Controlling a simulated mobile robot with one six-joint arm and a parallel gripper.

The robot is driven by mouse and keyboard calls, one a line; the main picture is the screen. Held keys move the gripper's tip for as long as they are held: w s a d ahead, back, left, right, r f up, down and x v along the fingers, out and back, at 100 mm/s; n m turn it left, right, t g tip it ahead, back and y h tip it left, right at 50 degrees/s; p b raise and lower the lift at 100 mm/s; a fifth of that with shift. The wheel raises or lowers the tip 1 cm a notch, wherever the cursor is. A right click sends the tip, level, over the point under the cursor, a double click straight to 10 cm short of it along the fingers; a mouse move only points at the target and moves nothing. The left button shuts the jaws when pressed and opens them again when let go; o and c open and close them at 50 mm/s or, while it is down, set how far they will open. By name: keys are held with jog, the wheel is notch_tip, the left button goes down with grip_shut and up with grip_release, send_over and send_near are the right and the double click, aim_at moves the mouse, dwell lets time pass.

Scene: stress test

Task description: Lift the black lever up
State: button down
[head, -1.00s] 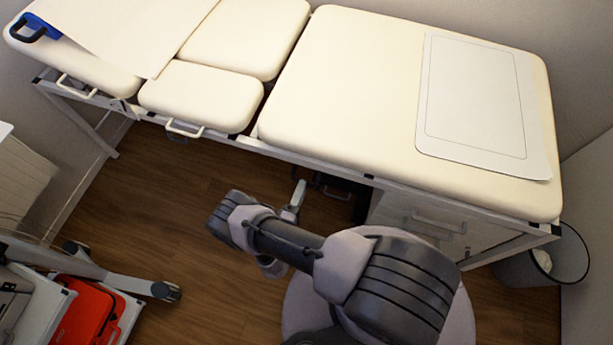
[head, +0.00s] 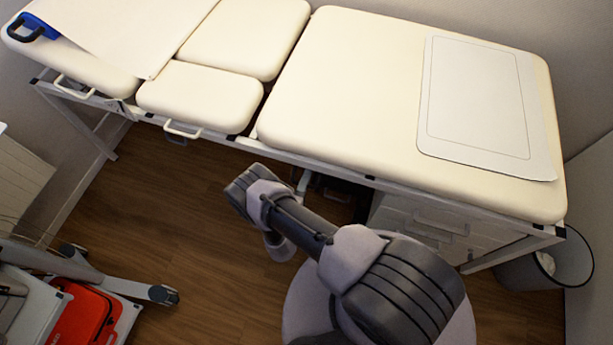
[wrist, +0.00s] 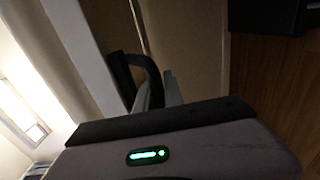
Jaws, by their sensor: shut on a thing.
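The black lever (wrist: 143,62) shows in the wrist view as a dark curved handle beside a pale frame bar. My gripper (wrist: 158,84) is shut on the lever, with its grey fingers at the lever's bent end. Part of the lever is hidden behind the fingers and my wrist housing. In the head view my arm reaches under the near edge of the cream examination couch (head: 400,90), and the lever cannot be made out there.
The couch's white frame and drawers (head: 425,225) lie close to my arm. A waste bin (head: 560,265) stands at the right. A wheeled stand (head: 130,285) with a red case (head: 85,315) is at the lower left. Wooden floor between is clear.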

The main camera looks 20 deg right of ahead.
jog(key=p, duration=0.1)
jog(key=g+y+p, duration=0.1)
jog(key=g+p, duration=0.1)
jog(key=shift+s+a+r+y+p, duration=0.3)
jog(key=shift+r+y+p, duration=0.05)
jog(key=shift+y, duration=0.05)
jog(key=c, duration=1.5)
grip_release()
jog(key=shift+o, duration=0.2)
jog(key=p+v, duration=0.4)
jog(key=v, duration=1.3)
jog(key=shift+r, duration=0.35)
